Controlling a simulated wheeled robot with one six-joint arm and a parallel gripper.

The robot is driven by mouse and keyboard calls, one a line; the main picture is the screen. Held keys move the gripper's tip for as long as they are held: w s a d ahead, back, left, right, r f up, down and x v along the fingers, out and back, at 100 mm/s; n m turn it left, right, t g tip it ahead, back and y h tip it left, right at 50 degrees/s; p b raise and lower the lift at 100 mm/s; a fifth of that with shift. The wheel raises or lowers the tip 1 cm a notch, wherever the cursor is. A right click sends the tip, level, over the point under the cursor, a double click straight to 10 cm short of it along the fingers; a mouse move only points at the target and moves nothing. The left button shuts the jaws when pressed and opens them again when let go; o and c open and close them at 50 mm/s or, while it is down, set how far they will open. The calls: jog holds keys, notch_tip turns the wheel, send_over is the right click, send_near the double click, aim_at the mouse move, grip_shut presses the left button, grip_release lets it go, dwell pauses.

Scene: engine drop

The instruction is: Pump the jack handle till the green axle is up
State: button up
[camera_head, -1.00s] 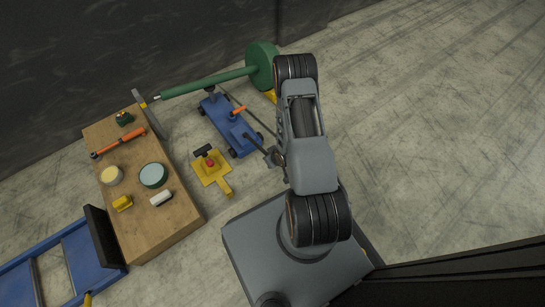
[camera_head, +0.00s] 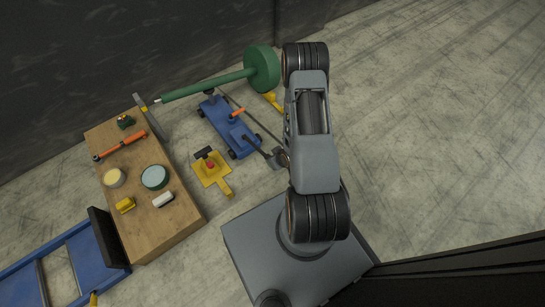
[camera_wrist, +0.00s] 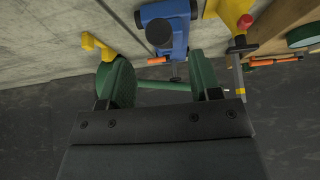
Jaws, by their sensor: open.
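The blue jack (camera_head: 228,127) stands on the floor under the green axle (camera_head: 215,83), with a large green disc (camera_head: 262,68) at the axle's right end. A dark handle (camera_head: 255,143) slants from the jack towards my gripper (camera_head: 277,158). An orange grip (camera_head: 238,113) sticks out of the jack's side. In the wrist view my gripper (camera_wrist: 160,90) is open, with its fingers apart. The jack (camera_wrist: 165,25), its orange grip (camera_wrist: 158,60) and the axle (camera_wrist: 165,85) show beyond and between them. Whether the fingers touch the handle I cannot tell.
A yellow stand with a red knob (camera_head: 211,168) is on the floor left of the jack. A wooden table (camera_head: 160,225) with tools and tins stands left, beside a blue frame (camera_head: 85,255). A yellow piece (camera_head: 272,101) lies near the disc. The floor at right is clear.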

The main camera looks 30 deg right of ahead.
jog(key=p+v, duration=0.1)
jog(key=v, duration=0.5)
jog(key=shift+r+p, duration=0.2)
jog(key=shift+p, duration=0.2)
